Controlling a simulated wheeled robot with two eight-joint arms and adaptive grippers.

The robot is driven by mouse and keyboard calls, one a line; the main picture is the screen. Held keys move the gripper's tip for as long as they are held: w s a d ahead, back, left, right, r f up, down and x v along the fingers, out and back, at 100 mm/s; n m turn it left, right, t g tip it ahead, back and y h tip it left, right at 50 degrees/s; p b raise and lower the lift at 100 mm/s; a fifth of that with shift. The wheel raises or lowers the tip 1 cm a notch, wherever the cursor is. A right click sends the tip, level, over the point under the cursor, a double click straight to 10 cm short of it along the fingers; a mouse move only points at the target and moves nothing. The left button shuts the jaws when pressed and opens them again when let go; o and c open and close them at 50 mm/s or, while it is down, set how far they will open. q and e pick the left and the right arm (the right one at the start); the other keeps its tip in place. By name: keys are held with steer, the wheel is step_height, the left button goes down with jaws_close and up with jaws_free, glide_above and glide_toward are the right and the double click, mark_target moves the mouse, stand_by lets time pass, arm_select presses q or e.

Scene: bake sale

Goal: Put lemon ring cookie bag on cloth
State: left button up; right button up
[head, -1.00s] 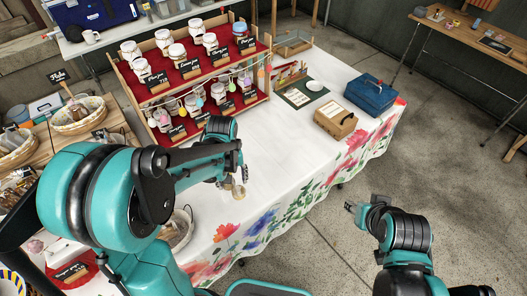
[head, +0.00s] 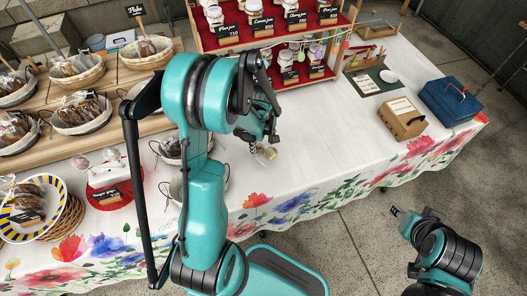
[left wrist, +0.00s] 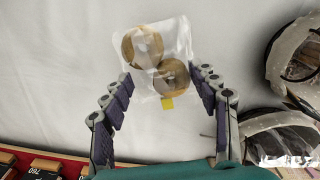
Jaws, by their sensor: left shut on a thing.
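My left gripper (head: 262,139) is shut on a clear bag with ring cookies (head: 269,153) and holds it near the white floral tablecloth (head: 300,165); I cannot tell the gap below it. In the left wrist view the gripper (left wrist: 165,86) has its fingers on both sides of the bag (left wrist: 143,50), which shows two ring cookies and a yellow tag. A red cloth (head: 95,200) lies at the table's left, with small clear bags and a black sign on it. My right gripper (head: 397,212) is off the table's front edge; its jaws are too small to judge.
A striped plate (head: 58,190) is at far left. A red shelf of jars (head: 290,82) stands behind. A cardboard box (head: 402,118) and blue box (head: 452,100) are at right. The table's middle is clear.

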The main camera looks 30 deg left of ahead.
mark_target(262, 146)
arm_select(q)
steer(key=shift+w+a+f, duration=0.2)
steer(key=shift+f+b, duration=0.95)
steer(key=shift+f, duration=1.05)
steer(key=shift+r, duration=0.1)
steer(key=o, duration=0.8)
steer(key=shift+f, duration=0.2)
